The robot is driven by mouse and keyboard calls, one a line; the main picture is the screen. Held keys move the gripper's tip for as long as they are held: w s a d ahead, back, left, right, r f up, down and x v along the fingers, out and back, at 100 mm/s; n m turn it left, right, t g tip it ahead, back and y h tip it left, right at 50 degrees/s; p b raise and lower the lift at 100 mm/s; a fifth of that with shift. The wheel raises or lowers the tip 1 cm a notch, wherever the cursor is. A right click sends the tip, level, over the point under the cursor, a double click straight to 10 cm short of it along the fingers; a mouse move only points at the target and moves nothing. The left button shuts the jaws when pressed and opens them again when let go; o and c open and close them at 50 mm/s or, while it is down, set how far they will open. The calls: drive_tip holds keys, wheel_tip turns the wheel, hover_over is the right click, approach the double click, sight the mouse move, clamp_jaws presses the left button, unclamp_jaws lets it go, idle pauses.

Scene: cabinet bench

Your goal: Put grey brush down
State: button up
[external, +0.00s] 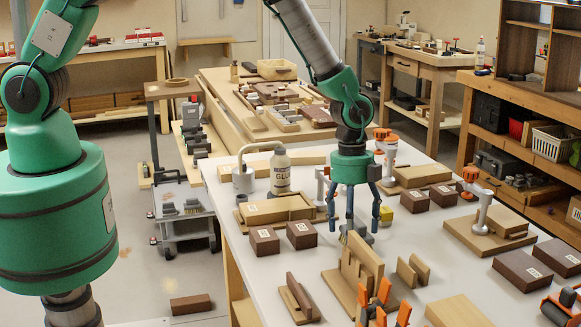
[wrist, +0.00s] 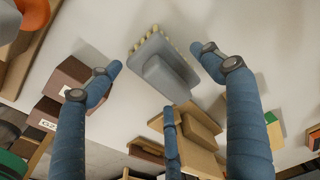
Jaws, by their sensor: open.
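The grey brush (wrist: 165,68) has a grey block body and pale bristles along its upper edge in the wrist view. It appears to lie on the white bench top (wrist: 245,25).
Wooden upright pieces (external: 362,265) stand close in front of the brush. Two dark brown blocks (external: 301,235) lie to the left. A glue bottle (external: 280,172) stands farther back. Orange clamps (external: 385,300) are at the front. Some bare bench shows right of the gripper.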

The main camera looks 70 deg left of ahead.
drive_tip(key=shift+r, duration=0.1)
wheel_tip(320, 180, up, 12)
drive_tip(key=a+p, duration=0.1)
drive_tip(key=shift+a, duration=0.2)
idle(0.5)
idle(0.5)
drive_tip(key=s+a+r+n+t, duration=0.1)
drive_tip(key=s+a+r+n, duration=0.25)
drive_tip(key=r, duration=0.65)
drive_tip(key=s+a+r+n+t, duration=0.1)
drive_tip(key=s+a+r+n, duration=0.15)
drive_tip(key=s+r, duration=0.45)
drive_tip(key=s+a+r+n+t, duration=0.1)
drive_tip(key=s+a+r+n, duration=0.2)
drive_tip(key=r, duration=0.9)
drive_tip(key=s+a+r+n+t, duration=0.1)
drive_tip(key=s+a+r+n, duration=0.2)
drive_tip(key=s, duration=0.5)
drive_tip(key=s+a+r+n+y, duration=0.1)
drive_tip(key=s+a+r+n, duration=0.2)
drive_tip(key=s, duration=0.6)
drive_tip(key=s+a+r+n+t, duration=0.1)
drive_tip(key=s+a+r+n, duration=0.2)
drive_tip(key=s, duration=0.5)
drive_tip(key=shift+s+a+r+t, duration=0.25)
drive_tip(key=shift+a+r+t, duration=0.05)
drive_tip(key=shift+r, duration=0.1)
